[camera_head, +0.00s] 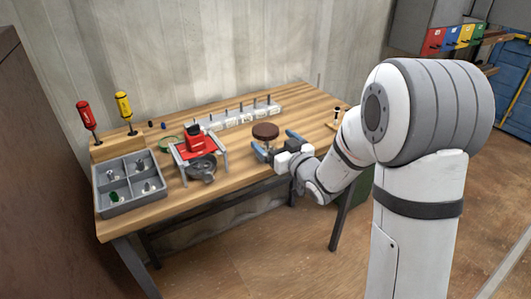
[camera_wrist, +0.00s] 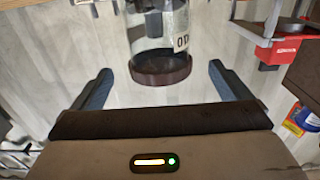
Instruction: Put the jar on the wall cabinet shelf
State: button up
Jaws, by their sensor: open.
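The jar (camera_head: 265,131) stands upright on the wooden workbench, its round brown lid uppermost. In the wrist view, which looks upside down, its clear glass body (camera_wrist: 155,32) carries a white label. My gripper (camera_head: 277,145) is open at the jar, with one blue-grey finger on either side. In the wrist view, clear gaps separate the jar from both fingers of my gripper (camera_wrist: 160,70). A grey cabinet-like unit (camera_head: 411,22) hangs at the upper right; I cannot tell whether it is the wall cabinet, and no shelf inside it shows.
A pale strip with pegs (camera_head: 230,122) lies behind the jar.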

aim_at(266, 133)
jog(key=shift+p+x, duration=0.45)
jog(key=shift+x, duration=2.15)
jog(key=shift+c, duration=0.3)
